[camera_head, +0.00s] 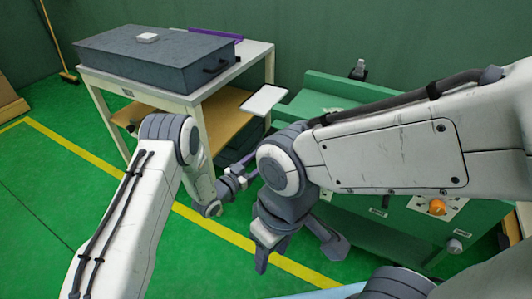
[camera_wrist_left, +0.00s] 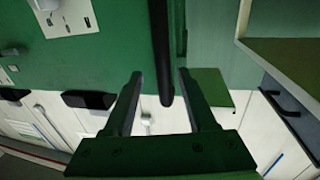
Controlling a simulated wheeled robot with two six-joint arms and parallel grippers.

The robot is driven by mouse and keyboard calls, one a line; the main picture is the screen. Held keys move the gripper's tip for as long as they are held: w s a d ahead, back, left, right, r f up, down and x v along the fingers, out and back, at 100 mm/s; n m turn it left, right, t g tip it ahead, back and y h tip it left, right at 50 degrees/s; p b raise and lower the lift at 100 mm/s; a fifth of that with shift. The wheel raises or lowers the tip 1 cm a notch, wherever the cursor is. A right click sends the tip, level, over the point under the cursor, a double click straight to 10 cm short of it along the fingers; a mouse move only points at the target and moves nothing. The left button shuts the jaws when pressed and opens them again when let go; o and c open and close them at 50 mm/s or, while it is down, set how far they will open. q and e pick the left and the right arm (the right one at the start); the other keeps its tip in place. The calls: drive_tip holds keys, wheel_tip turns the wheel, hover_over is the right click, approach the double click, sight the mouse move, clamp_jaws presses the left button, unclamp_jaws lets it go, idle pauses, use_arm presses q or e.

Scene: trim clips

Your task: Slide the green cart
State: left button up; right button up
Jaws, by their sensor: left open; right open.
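The green cart (camera_head: 385,225) stands at the right in the head view, partly hidden behind my right arm. Its front has a panel with an orange knob. In the left wrist view a green surface (camera_wrist_left: 110,50), likely the cart, fills the upper left. A black bar (camera_wrist_left: 160,45) runs down between the fingers of my left gripper (camera_wrist_left: 161,78); I cannot tell if it touches them. The left gripper (camera_head: 235,180) is open and small in the head view, beside the cart's left side. My right gripper (camera_head: 298,248) is open and empty, pointing down in front of the cart.
A white-framed table (camera_head: 262,62) with a brown lower shelf stands at the back left. It carries a dark grey case (camera_head: 150,58) and a purple item (camera_head: 215,34). A broom (camera_head: 58,45) leans at the far left. The green floor at the left, with yellow lines, is clear.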

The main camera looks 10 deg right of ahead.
use_arm(q)
drive_tip(key=v, duration=0.6)
drive_tip(key=shift+p, duration=0.3)
drive_tip(key=s+d+r+g+y, duration=0.2)
drive_tip(key=s+r+g+y, duration=0.2)
drive_tip(key=r+y, duration=0.4)
drive_tip(key=s+a+r+n+g+y, duration=0.1)
drive_tip(key=s+a+r+g, duration=0.2)
drive_tip(key=s, duration=0.7)
drive_tip(key=s+a+r+g+y, duration=0.2)
drive_tip(key=s+a+r, duration=0.1)
drive_tip(key=s, duration=0.7)
drive_tip(key=s+a+r+n+g+y, duration=0.1)
drive_tip(key=s+a+r+g, duration=0.2)
drive_tip(key=s, duration=0.7)
wheel_tip(320, 180, up, 24)
drive_tip(key=p, duration=2.4)
drive_tip(key=shift+s+a, duration=0.2)
drive_tip(key=shift+s, duration=0.25)
